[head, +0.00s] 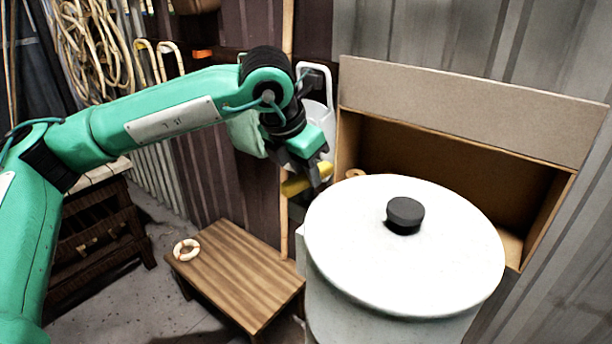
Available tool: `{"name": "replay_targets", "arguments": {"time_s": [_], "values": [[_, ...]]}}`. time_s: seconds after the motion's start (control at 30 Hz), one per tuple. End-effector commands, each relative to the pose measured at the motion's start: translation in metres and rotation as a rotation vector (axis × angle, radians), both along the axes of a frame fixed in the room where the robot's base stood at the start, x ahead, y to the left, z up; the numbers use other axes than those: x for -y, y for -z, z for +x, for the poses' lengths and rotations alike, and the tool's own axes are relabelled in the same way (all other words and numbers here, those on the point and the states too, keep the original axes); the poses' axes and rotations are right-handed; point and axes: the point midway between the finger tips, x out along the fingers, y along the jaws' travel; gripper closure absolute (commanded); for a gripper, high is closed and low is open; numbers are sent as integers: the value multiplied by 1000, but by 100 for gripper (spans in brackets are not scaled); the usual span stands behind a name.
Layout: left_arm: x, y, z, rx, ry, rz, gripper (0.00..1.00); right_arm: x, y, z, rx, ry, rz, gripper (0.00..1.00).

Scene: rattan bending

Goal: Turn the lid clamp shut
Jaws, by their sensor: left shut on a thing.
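A large white drum (345,312) stands at the lower right, with a round white lid (440,255) lying flat on top. The lid has a black knob (405,214). My left gripper (318,176) is just beyond the lid's back left edge, pointing down. It is shut on a yellow piece (294,187), which looks like a clamp handle. The piece is partly hidden by the gripper, and I cannot tell how it joins the drum or how far it is turned. My right gripper is out of view.
An open cardboard box (460,115) stands behind the drum against the wall. A low wooden table (235,275) with a small pale ring (187,250) is to the left. Rattan coils (85,45) hang at the back left, above a dark woven stand (100,235).

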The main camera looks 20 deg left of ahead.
Motion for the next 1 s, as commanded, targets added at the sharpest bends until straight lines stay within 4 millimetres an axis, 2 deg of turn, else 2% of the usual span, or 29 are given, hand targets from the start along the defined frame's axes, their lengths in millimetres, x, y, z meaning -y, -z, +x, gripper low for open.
{"name": "replay_targets", "arguments": {"time_s": [0.03,0.1,0.4,0.7,1.0], "values": [[0,5,1,2,33,-4,99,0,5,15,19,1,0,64],[-1,5,1,0,91,-4,99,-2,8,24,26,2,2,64],[-2,3,2,0,374,-4,99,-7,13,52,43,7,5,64],[-3,1,4,0,658,-5,99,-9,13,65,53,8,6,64],[-2,0,5,0,945,-4,99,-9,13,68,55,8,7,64]]}}
